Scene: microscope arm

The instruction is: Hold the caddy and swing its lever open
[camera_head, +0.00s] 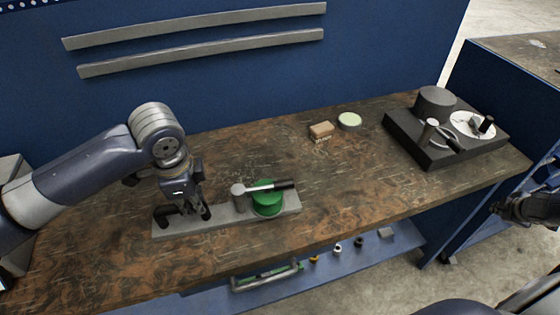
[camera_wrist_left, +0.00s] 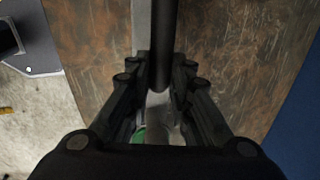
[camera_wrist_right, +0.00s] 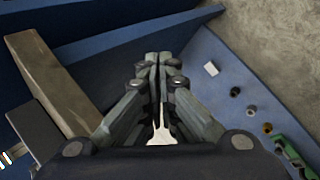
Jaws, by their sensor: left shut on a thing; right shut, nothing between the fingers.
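The caddy (camera_head: 222,219) is a long grey plate lying on the bench, with a black grip handle (camera_head: 162,216) at its left end. A round post carries the lever (camera_head: 285,185), whose black-tipped arm points right across a green round piece (camera_head: 267,204). My left gripper (camera_head: 190,208) is over the left end of the caddy, shut on the black grip handle, which also shows between its fingers in the left wrist view (camera_wrist_left: 163,45). My right gripper (camera_head: 506,209) is shut and empty, off the bench's right side, far from the caddy; its closed fingertips show in the right wrist view (camera_wrist_right: 153,68).
A dark fixture (camera_head: 425,145) with a lever and white disc stands at the bench's right end. A small brown block (camera_head: 321,131) and a pale round tin (camera_head: 349,121) lie mid-bench. A blue lower shelf (camera_head: 405,249) holds small parts. The bench between caddy and fixture is clear.

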